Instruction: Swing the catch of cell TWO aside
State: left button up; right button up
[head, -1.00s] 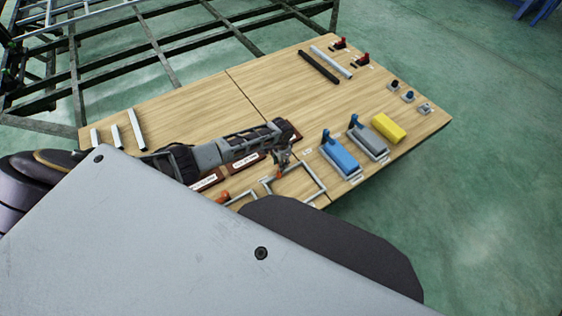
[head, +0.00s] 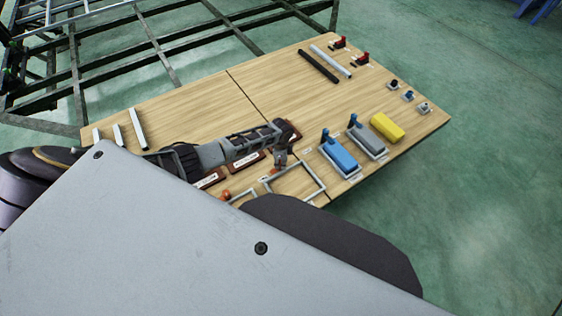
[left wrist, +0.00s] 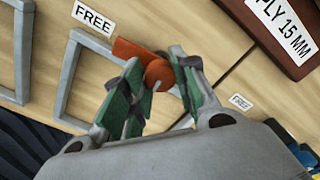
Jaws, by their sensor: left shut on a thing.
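My left gripper (head: 281,160) reaches over the table at the upper left corner of a grey square frame (head: 318,182). In the left wrist view, the green-padded fingers (left wrist: 158,76) are shut on an orange catch (left wrist: 134,49) with a rounded end between them. The catch lies across the corner of a grey frame (left wrist: 67,75), beside a label reading FREE (left wrist: 93,20). A second orange catch (head: 225,196) shows by the neighbouring frame to the left, partly hidden by my body. No cell number is readable. My right gripper is not in view.
Brown labelled blocks (head: 247,162) lie close to the left arm. Blue (head: 340,155), grey (head: 368,140) and yellow (head: 388,128) blocks stand to the right. Dark and light bars (head: 318,66) lie farther back. The table's middle is largely clear.

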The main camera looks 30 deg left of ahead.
pick_arm(q)
jog(key=shift+m, duration=0.5)
jog(key=o, duration=1)
jog(key=shift+r, duration=6)
